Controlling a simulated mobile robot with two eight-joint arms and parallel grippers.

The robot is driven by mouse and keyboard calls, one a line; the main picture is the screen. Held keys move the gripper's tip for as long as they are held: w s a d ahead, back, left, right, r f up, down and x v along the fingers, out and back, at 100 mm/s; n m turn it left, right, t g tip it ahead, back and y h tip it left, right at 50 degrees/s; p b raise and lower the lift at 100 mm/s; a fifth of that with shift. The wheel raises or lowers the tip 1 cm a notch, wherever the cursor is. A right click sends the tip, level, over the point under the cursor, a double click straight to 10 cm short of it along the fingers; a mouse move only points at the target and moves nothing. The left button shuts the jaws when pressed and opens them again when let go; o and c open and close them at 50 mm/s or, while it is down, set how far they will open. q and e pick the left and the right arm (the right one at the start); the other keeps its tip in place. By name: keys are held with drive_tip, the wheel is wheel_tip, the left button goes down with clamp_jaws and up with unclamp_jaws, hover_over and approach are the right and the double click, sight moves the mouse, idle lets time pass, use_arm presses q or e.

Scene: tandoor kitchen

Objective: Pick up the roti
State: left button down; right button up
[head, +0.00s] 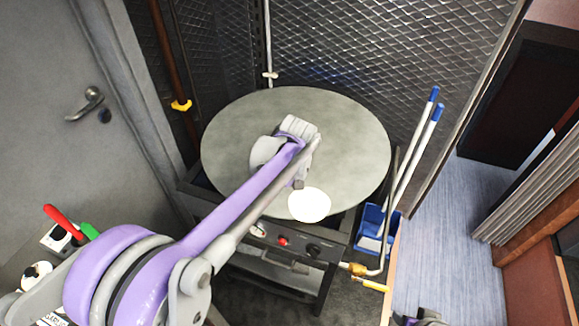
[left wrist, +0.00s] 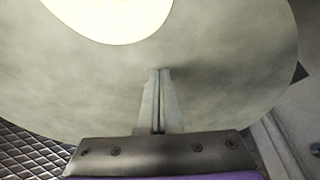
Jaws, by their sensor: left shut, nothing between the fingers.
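The roti (head: 309,205) is a pale, almost white disc lying at the front edge of the large round grey griddle (head: 235,150). In the left wrist view the roti (left wrist: 112,15) is at the top, left of centre, partly cut off by the frame. My left gripper (head: 298,184) is over the griddle, just behind the roti in the head view. Its fingers (left wrist: 159,72) are together, point toward the griddle and hold nothing. They are apart from the roti in the wrist view. My right gripper's fingers do not show.
The griddle stands on a dark stove with knobs (head: 312,250). A blue bucket (head: 372,222) and mop handles stand to its right. Mesh walls are behind it and a grey door (head: 60,110) is at left. The rest of the griddle top looks clear.

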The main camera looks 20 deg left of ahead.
sight(293, 194)
use_arm(q)
drive_tip(key=s+d, duration=0.2)
drive_tip(key=s, duration=0.1)
drive_tip(key=shift+r, duration=0.1)
drive_tip(key=shift+s+d, duration=0.15)
drive_tip(key=shift+s+d, duration=0.35)
drive_tip(key=shift+s, duration=0.2)
drive_tip(key=shift+s+d, duration=0.3)
drive_tip(key=shift+s, duration=0.2)
drive_tip(key=shift+w, duration=0.1)
